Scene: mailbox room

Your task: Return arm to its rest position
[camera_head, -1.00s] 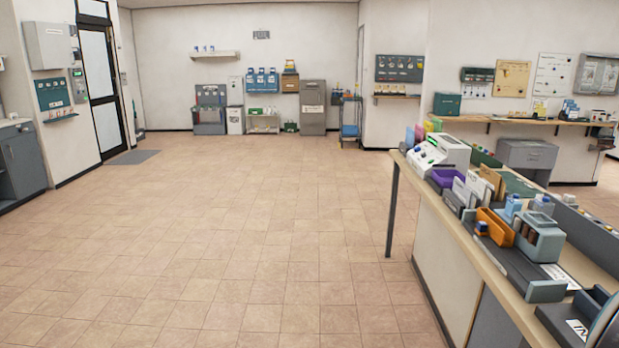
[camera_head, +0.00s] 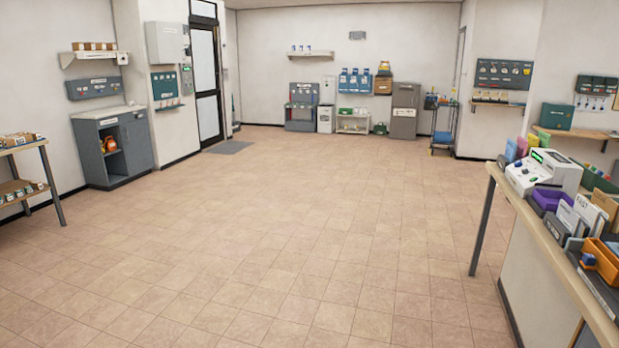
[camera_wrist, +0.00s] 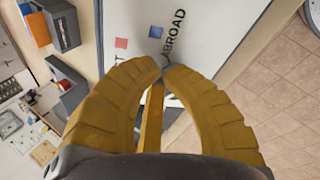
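My gripper (camera_wrist: 162,74) shows in the wrist view with two thick yellow fingers. They curve inward and their tips come together, with nothing visible held between the tips. A narrow yellow bar (camera_wrist: 153,118) shows between the fingers; I cannot tell whether it is part of my gripper. Beyond the tips is a white panel (camera_wrist: 180,25) with the word "ABROAD" and small blue and red squares. My arm and gripper do not show in the head view.
A long counter (camera_head: 560,255) stands at the right, with a white machine (camera_head: 543,172), a purple bin (camera_head: 551,197) and an orange bin (camera_head: 598,262). A grey cabinet (camera_head: 130,145) and a table (camera_head: 45,165) stand at the left. The tiled floor (camera_head: 290,220) between is clear.

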